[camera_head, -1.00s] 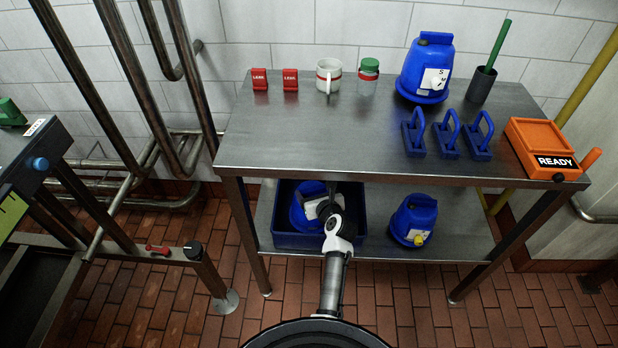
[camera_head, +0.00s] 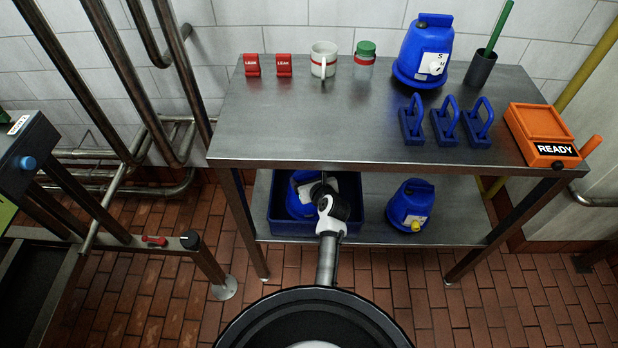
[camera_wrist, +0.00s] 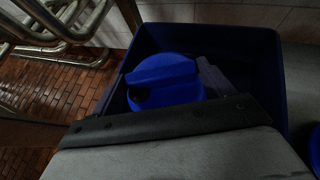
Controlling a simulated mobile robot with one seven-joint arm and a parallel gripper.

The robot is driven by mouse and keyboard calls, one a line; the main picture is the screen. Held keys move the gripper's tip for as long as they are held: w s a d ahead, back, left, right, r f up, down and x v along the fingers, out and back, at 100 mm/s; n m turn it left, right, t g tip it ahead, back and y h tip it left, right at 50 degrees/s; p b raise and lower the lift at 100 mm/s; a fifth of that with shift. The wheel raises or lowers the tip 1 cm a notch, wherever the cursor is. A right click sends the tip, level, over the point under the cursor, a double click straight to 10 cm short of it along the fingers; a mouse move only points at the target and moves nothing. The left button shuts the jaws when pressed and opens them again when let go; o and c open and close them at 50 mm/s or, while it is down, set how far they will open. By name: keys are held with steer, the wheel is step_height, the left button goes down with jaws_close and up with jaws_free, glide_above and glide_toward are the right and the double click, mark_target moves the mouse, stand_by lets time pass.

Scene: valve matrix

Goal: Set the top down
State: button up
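A blue top (camera_head: 300,199) with a white label is inside the blue crate (camera_head: 348,228) on the lower shelf, at its left side. My gripper (camera_head: 325,186) reaches down into the crate at this top, and my wrist partly hides it. In the wrist view the raised blue part of the top (camera_wrist: 165,72) sits between my two fingers (camera_wrist: 165,88), which appear to press on both its sides. Its underside is hidden, so I cannot tell whether it rests on the crate floor.
Another blue top (camera_head: 410,203) stands on the lower shelf right of the crate. The steel table (camera_head: 300,130) above holds LEAK signs (camera_head: 268,66), a mug (camera_head: 323,60), a jar (camera_head: 364,60), a large blue top (camera_head: 424,52), blue handled pieces (camera_head: 444,124) and an orange READY box (camera_head: 542,136).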

steer(key=o, duration=0.4)
steer(key=shift+c, duration=0.2)
steer(key=shift+s+r, duration=0.1)
steer(key=shift+r, duration=0.1)
steer(key=v, duration=1.1)
steer(key=shift+s+d+r, duration=0.2)
steer(key=shift+s+d, duration=0.05)
